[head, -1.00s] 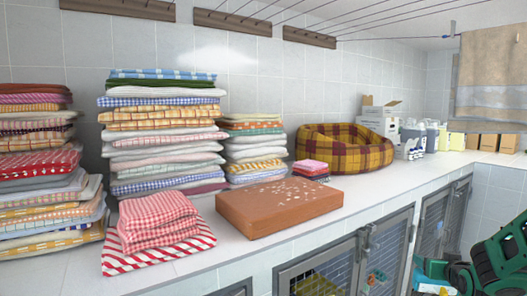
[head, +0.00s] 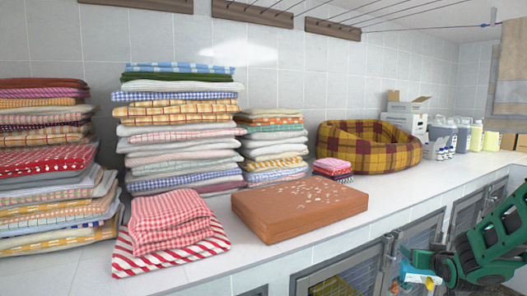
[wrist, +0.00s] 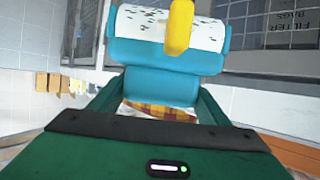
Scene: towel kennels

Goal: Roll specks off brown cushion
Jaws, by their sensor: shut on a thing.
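The brown cushion (head: 300,215) lies flat on the white counter, with pale specks scattered on its top, mostly toward the back middle. My gripper (head: 436,262) is at the lower right of the head view, in front of the counter and well apart from the cushion. It is shut on a lint roller (head: 417,276) with a blue body. In the wrist view the gripper (wrist: 158,98) holds the roller's blue part (wrist: 165,55). The roller's white sheet (wrist: 140,22) carries dark specks, and a yellow curved part crosses it. The cushion is not recognisable in the wrist view.
Folded checked cloths (head: 170,225) lie just left of the cushion. Tall towel stacks (head: 180,140) stand behind. A small folded pile (head: 333,168) and a plaid pet bed (head: 370,150) sit behind right. Kennel doors (head: 345,272) line the counter's front (head: 400,205).

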